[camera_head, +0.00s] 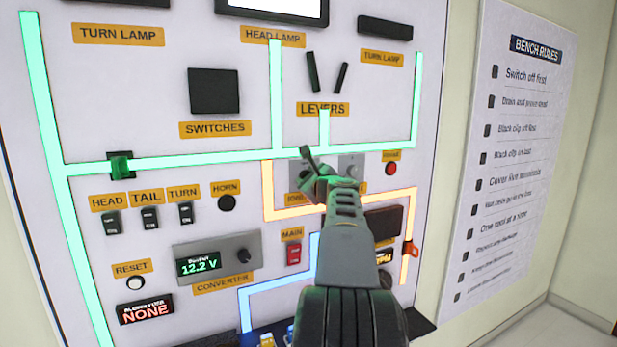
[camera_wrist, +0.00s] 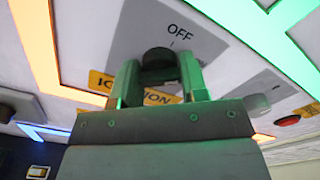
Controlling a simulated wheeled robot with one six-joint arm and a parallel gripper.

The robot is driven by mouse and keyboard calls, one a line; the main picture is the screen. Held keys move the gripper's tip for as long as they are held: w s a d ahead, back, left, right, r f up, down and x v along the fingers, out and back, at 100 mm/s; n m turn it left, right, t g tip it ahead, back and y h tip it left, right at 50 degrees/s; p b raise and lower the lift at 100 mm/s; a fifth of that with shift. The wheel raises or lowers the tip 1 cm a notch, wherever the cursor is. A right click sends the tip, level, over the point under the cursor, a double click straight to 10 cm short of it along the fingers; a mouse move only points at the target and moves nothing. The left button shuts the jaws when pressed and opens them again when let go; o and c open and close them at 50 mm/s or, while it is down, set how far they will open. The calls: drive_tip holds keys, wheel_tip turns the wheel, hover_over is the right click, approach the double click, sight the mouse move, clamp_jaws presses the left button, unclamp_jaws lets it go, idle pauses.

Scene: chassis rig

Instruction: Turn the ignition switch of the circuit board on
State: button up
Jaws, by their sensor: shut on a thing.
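The ignition switch is a dark round knob (camera_wrist: 158,58) on a grey plate (camera_wrist: 135,30) marked OFF, with an orange IGNITION label (camera_wrist: 100,82) beside it in the wrist view. My gripper (camera_wrist: 160,80) has one finger on each side of the knob and is shut on it. Which way the knob points is hard to tell. In the head view my gripper (camera_head: 312,165) is at the circuit board (camera_head: 230,140), and it hides most of the switch; part of its label (camera_head: 298,199) shows at the left.
A second grey plate with a knob (camera_head: 351,168) and a red button (camera_head: 391,169) lie close to the right. The red main switch (camera_head: 293,254) and the converter (camera_head: 217,258), reading 12.2 V, are below left. Glowing strips frame the area. A rules poster (camera_head: 510,150) hangs right.

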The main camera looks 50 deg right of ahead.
drive_tip(key=shift+m, duration=1)
drive_tip(key=o, duration=0.8)
drive_tip(key=shift+o, duration=0.2)
drive_tip(key=shift+s, duration=0.1)
drive_tip(key=b+v, duration=0.3)
drive_tip(key=v, duration=1)
drive_tip(key=shift+s, duration=0.35)
drive_tip(key=shift+a, duration=0.15)
